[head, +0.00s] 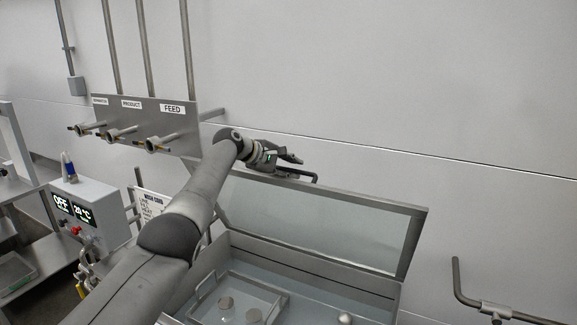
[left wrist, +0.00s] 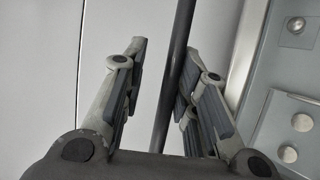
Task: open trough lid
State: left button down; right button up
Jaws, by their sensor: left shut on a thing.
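The trough lid (head: 315,220), a metal frame with a clear pane, stands raised and tilted up at the back of the metal trough (head: 310,267). My left gripper (head: 295,165) is at the lid's upper left edge, with its fingers at the dark bar handle (head: 314,179). The fingers partly hide the handle in the head view. My right gripper is not in view.
A tray (head: 284,297) with round-topped items sits inside the trough. A panel with FEED and PRODUCT valves (head: 150,125) is on the left, above a control box (head: 88,213). A pipe (head: 457,280) stands at right. The wall is close behind the lid.

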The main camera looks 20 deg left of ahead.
pick_arm(q)
jog(key=shift+w+d+r, duration=0.2)
jog(key=shift+w+r, duration=0.2)
jog(key=shift+r, duration=0.35)
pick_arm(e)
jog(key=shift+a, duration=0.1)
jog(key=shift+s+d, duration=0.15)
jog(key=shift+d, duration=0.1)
pick_arm(q)
jog(key=c, duration=1.5)
grip_release()
jog(key=shift+w+f, duration=0.2)
jog(key=shift+f, duration=0.25)
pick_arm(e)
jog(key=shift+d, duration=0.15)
pick_arm(q)
jog(key=shift+a+f, duration=0.1)
jog(key=shift+f, duration=0.15)
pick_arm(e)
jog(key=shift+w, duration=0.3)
pick_arm(q)
jog(key=shift+s+a, duration=0.15)
jog(key=shift+s, duration=0.15)
